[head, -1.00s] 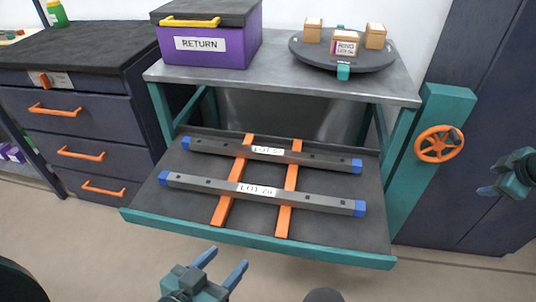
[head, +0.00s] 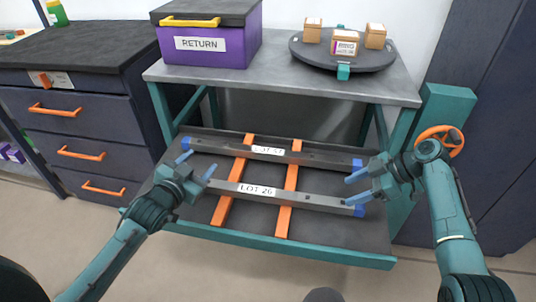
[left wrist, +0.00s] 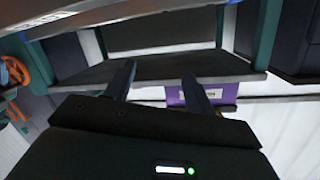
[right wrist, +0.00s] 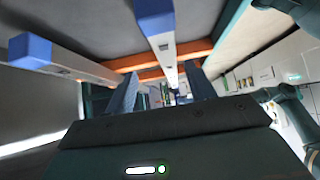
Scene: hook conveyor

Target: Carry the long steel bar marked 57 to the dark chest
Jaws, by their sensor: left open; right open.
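Two long grey steel bars with blue ends lie across orange rails on the low shelf. The back bar's label is partly blurred and seems to read LOT 57 (head: 225,147); the front bar reads LOT 26 (head: 300,197). My left gripper (head: 197,165) is open and empty above the bars' left part, partly hiding the front bar's left end. My right gripper (head: 353,188) is open and empty near their right ends. Blue bar ends show in the right wrist view (right wrist: 30,50). The dark chest of drawers (head: 120,108) with orange handles stands at the left.
A grey bench top (head: 275,75) above the shelf holds a purple RETURN box (head: 235,52) and a round dark turntable (head: 310,58) with small boxes. A teal post with an orange handwheel (head: 455,148) stands right. The floor in front is clear.

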